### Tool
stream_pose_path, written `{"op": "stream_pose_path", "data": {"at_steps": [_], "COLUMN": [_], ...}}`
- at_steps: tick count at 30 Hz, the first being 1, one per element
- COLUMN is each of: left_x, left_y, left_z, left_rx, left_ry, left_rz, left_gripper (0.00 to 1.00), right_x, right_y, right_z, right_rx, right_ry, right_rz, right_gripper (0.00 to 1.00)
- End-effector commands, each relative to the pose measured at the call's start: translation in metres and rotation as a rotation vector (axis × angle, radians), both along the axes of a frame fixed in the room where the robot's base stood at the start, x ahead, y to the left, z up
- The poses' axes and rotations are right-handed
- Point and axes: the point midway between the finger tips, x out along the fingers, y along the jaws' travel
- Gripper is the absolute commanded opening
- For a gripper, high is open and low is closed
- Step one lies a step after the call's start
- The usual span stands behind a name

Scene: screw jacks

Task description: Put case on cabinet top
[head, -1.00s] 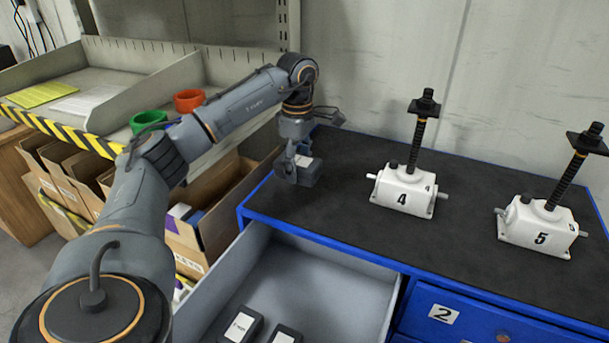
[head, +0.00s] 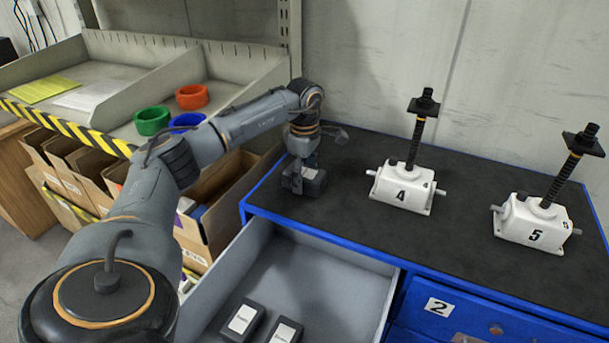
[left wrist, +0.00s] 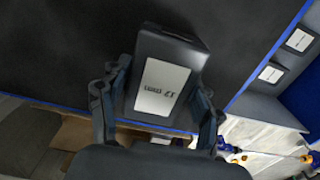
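The case (head: 314,182) is a small dark box with a white label, at the left end of the black cabinet top (head: 345,222). In the left wrist view the case (left wrist: 165,80) sits between the two fingers of my left gripper (left wrist: 160,100), label facing the camera. The fingers appear to press on its sides. In the head view my left gripper (head: 297,178) reaches down over the cabinet's left edge area, and the case looks to be at or just above the surface. The exact contact is hard to see. My right gripper is not in view.
White screw jacks 4 (head: 402,187) and 5 (head: 536,222) stand to the right on the top. An open grey drawer (head: 300,280) in front holds two more cases (head: 243,321). Shelf bins with green (head: 152,120), red (head: 191,97) and blue rings stand left.

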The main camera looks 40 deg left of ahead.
Motion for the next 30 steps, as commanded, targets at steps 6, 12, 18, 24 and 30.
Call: {"op": "stream_pose_path", "data": {"at_steps": [6,12,18,24,30], "left_x": [0.000,0.000,0.001,0.001,0.001], "left_y": [0.000,0.000,0.000,-0.001,-0.001], "left_z": [0.000,0.003,0.026,0.070,0.107], "left_rx": [0.000,0.000,0.000,-0.002,-0.001], "left_ry": [0.001,0.000,-0.005,-0.006,-0.003], "left_rz": [0.000,0.000,0.000,0.000,0.001], "left_gripper": [0.81,0.81,0.81,0.81,0.81], "right_x": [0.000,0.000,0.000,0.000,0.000], "right_y": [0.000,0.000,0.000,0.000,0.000], "right_z": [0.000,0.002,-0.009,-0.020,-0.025], "right_rx": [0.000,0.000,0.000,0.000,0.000], "right_ry": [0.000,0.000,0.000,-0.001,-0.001], "right_rz": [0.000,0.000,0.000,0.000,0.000], "right_gripper": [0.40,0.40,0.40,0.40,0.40]}}
